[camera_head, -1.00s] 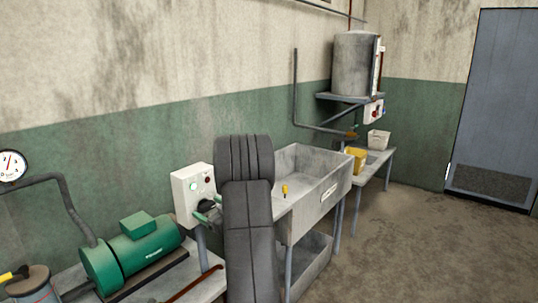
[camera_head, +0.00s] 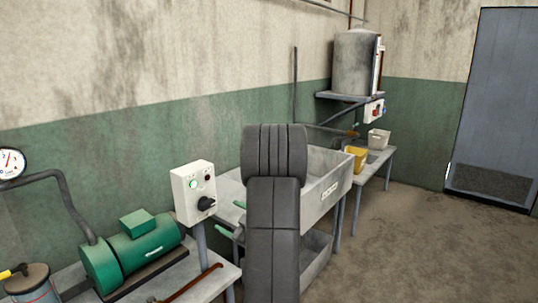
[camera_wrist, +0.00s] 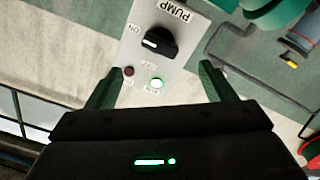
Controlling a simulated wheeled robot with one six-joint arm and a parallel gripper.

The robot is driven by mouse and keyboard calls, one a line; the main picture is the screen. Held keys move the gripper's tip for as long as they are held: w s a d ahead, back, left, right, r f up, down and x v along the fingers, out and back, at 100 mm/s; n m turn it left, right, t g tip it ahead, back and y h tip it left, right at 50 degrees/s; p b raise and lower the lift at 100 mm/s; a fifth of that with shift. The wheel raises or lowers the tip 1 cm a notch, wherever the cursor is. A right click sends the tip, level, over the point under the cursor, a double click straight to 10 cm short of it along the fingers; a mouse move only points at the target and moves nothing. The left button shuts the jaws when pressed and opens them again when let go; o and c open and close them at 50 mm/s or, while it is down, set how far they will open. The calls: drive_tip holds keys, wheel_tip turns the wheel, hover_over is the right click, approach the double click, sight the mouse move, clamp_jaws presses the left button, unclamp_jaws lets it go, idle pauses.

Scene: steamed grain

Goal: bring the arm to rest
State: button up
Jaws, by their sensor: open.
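My arm rises in the middle of the head view, bent, with a large dark link in front. My gripper (camera_head: 231,218) shows its two green fingers just left of that link, spread apart and empty. In the wrist view the gripper (camera_wrist: 158,82) is open, with nothing between the fingers. The control box (camera_head: 192,193) with a black knob (camera_head: 206,203) stands to the left of the gripper, apart from it. In the wrist view the box (camera_wrist: 178,30) reads PUMP, its green lamp (camera_wrist: 157,83) is lit and its red lamp (camera_wrist: 129,71) looks dark.
A green motor (camera_head: 135,252) on a bench stands at the front left, near a gauge (camera_head: 10,161). A grey trough (camera_head: 335,192) stands behind my arm. A yellow bin (camera_head: 356,158) and a tank (camera_head: 355,65) are farther back. The floor (camera_head: 425,240) on the right is clear.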

drive_tip(key=shift+b+v, duration=0.3)
drive_tip(key=shift+v, duration=1.6)
